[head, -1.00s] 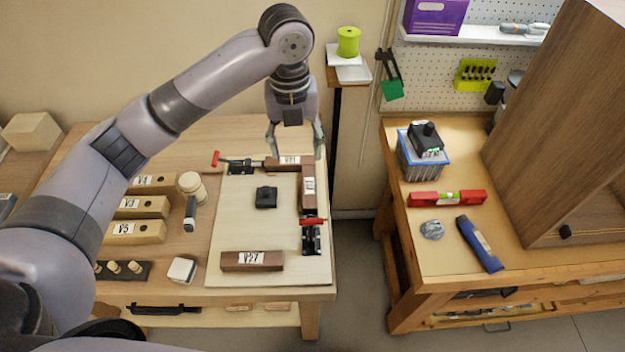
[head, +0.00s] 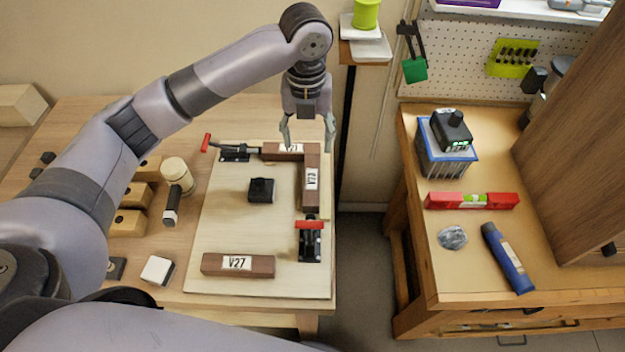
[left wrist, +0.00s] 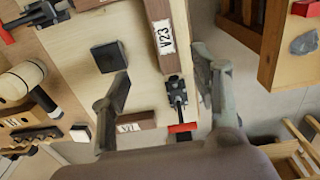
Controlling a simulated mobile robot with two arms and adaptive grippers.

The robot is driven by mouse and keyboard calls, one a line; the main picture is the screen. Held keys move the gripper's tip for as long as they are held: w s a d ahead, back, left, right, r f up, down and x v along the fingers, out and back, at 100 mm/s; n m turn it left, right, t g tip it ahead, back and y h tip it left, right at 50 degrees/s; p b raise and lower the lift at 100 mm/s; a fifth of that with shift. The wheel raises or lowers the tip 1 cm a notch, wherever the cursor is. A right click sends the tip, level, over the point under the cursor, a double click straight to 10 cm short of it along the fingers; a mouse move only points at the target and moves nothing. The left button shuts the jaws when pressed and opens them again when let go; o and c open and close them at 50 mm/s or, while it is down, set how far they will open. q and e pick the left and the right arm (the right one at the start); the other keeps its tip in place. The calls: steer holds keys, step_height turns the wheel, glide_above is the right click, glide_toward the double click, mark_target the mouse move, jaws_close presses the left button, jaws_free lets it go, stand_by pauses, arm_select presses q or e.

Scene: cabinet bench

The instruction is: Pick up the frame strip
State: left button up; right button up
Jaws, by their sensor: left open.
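Several dark brown frame strips with white labels lie on the pale board (head: 215,225). One strip (head: 280,151) lies along the far edge. Strip V23 (head: 311,192) runs along the right side, and strip V27 (head: 237,265) lies loose near the front. My left gripper (head: 308,143) is open and empty, pointing down over the board's far right corner. In the left wrist view, V23 (left wrist: 159,28) extends from the top toward the space between my fingers (left wrist: 160,75). My right gripper is out of view.
Red-handled clamps stand by the far strip (head: 234,152) and at V23's near end (head: 311,243). A small black block (head: 262,190) sits mid-board. A mallet (head: 176,180) lies to the left. A floor gap separates this bench from the right bench (head: 400,270).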

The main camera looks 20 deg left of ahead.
arm_select(q)
steer(key=p, duration=0.1)
glide_above(312, 179)
steer(key=f, duration=0.8)
steer(key=shift+s+a+f, duration=0.1)
steer(key=shift+a+f, duration=0.05)
steer(key=shift+a, duration=0.25)
steer(key=f, duration=0.1)
steer(key=f+p, duration=0.1)
steer(key=f, duration=0.1)
steer(key=f+p, duration=0.1)
steer(key=shift+d+f, duration=0.35)
steer(key=shift+f, duration=0.3)
steer(key=shift+c, duration=0.4)
steer(key=c, duration=1.2)
